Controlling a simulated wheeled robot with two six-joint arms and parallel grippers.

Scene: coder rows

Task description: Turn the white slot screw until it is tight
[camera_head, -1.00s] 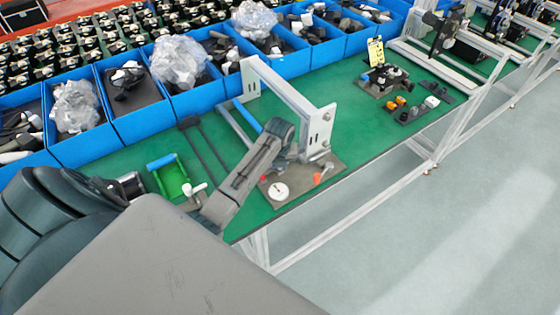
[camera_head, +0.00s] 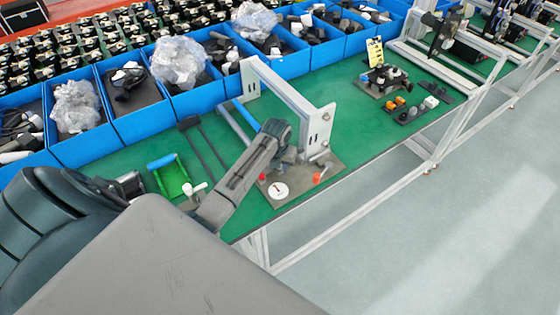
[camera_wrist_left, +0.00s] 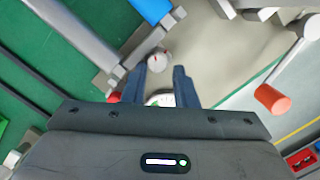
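The white slot screw (camera_wrist_left: 158,58) shows in the left wrist view as a small pale round head with a red line across it. It sits on the grey base plate (camera_wrist_left: 205,45), just beyond the fingertips of my left gripper (camera_wrist_left: 161,70). The two dark fingers are apart with a gap between them, and I see no contact with the screw. In the head view my left gripper (camera_head: 288,154) hangs over the plate beside the grey bracket (camera_head: 297,103) and hides the screw. My right gripper is not in view.
A white dial (camera_head: 278,190), a red knob (camera_head: 262,177) and an orange-red handle (camera_head: 319,177) are close to my left gripper. Blue bins (camera_head: 137,117) line the back of the green table. A small fixture (camera_head: 384,80) stands farther right.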

